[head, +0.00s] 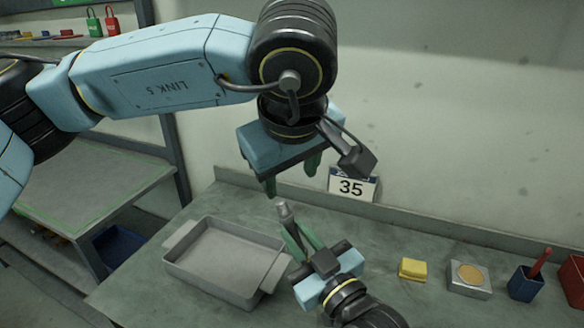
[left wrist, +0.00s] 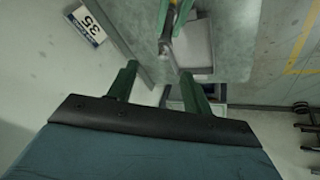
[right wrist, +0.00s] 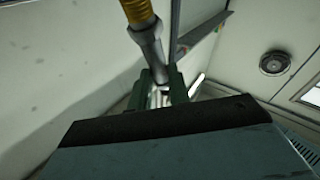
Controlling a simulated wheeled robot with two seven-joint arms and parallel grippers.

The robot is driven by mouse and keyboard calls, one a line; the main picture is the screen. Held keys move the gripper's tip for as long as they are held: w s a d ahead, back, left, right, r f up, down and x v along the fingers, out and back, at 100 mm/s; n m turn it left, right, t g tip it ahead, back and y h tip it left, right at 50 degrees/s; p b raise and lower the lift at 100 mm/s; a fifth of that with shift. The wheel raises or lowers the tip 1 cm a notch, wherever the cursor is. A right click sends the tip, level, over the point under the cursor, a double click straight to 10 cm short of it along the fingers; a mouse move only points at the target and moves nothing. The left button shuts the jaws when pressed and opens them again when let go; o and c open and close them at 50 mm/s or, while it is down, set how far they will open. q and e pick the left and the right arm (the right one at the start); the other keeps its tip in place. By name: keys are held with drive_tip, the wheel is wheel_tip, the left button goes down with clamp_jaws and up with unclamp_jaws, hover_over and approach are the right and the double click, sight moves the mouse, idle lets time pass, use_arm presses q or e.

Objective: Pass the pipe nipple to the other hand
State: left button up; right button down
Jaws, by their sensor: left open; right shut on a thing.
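The pipe nipple (head: 284,210) is a short grey metal tube held tilted in my right gripper (head: 298,236). Its grey end sticks out past the green fingers toward my left gripper. The right wrist view shows the nipple (right wrist: 150,50) with a gold ribbed part at the top edge. My left gripper (head: 291,178) is open and empty just above the nipple, apart from it. In the left wrist view the grey end (left wrist: 165,46) lies beyond and between the open fingertips (left wrist: 160,86).
A grey tray (head: 225,262) stands on the workbench (head: 400,230) at left. A yellow block (head: 412,269), a grey box with a gold disc (head: 469,278) and a blue cup (head: 525,284) stand at right. A sign reading 35 (head: 352,186) is at the bench's back edge.

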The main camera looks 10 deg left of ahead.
sight(290, 211)
use_arm(q)
drive_tip(key=x, duration=1.1)
drive_tip(key=shift+w+f, duration=0.1)
drive_tip(key=shift+f, duration=0.05)
drive_tip(key=shift+c, duration=0.3)
drive_tip(key=c, duration=1)
use_arm(e)
drive_tip(key=shift+a, duration=0.1)
use_arm(q)
clamp_jaws()
use_arm(e)
drive_tip(key=c, duration=1.2)
unclamp_jaws()
drive_tip(key=shift+c, duration=0.2)
